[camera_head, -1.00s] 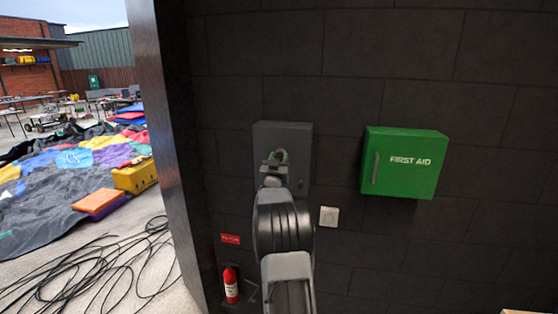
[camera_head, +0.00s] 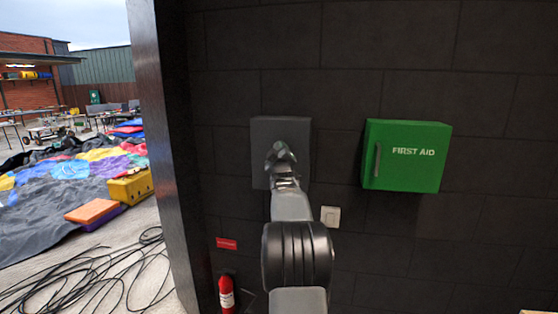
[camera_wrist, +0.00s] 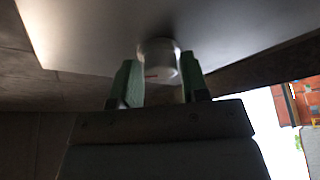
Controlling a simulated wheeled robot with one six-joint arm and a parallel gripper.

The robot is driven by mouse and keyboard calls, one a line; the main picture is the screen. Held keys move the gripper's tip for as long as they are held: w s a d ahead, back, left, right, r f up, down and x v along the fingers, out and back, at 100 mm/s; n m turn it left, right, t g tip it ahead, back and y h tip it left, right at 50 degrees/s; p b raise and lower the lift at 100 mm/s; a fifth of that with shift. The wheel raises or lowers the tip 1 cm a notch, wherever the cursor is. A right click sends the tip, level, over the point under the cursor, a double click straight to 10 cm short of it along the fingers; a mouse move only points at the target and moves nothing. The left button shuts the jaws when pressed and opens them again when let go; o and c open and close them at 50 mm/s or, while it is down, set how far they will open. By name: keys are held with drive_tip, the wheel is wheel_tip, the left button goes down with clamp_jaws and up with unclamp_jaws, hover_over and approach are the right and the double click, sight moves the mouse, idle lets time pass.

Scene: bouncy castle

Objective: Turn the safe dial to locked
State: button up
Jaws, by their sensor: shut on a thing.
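The safe (camera_head: 262,132) is a dark grey box fixed to the black block wall, straight ahead in the head view. In the wrist view its pale grey front (camera_wrist: 100,35) fills the top. The dial (camera_wrist: 158,58) is a light round knob with a small red mark, standing out from that front. My gripper (camera_wrist: 160,80) has its two green fingers on either side of the dial, shut on it. In the head view my gripper (camera_head: 279,155) is in front of the safe and hides the dial.
A green first aid box (camera_head: 407,156) hangs to the right of the safe. A white switch (camera_head: 330,216) is below right. A red fire extinguisher (camera_head: 227,293) stands low on the left. A dark post (camera_head: 165,150) and cables (camera_head: 90,280) are further left.

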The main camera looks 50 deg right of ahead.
drive_tip(key=n+y+p, duration=0.1)
drive_tip(key=n, duration=0.2)
drive_tip(key=n+y+p, duration=0.1)
drive_tip(key=n+p, duration=0.1)
drive_tip(key=n, duration=0.1)
drive_tip(key=r+n+g+y+p, duration=0.1)
drive_tip(key=n, duration=0.2)
drive_tip(key=shift+n+y+p, duration=0.3)
drive_tip(key=shift+f+n, duration=0.1)
drive_tip(key=shift+n, duration=0.2)
drive_tip(key=o, duration=0.9)
drive_tip(key=shift+d+f, duration=0.1)
drive_tip(key=b+v, duration=0.3)
drive_tip(key=v, duration=1.1)
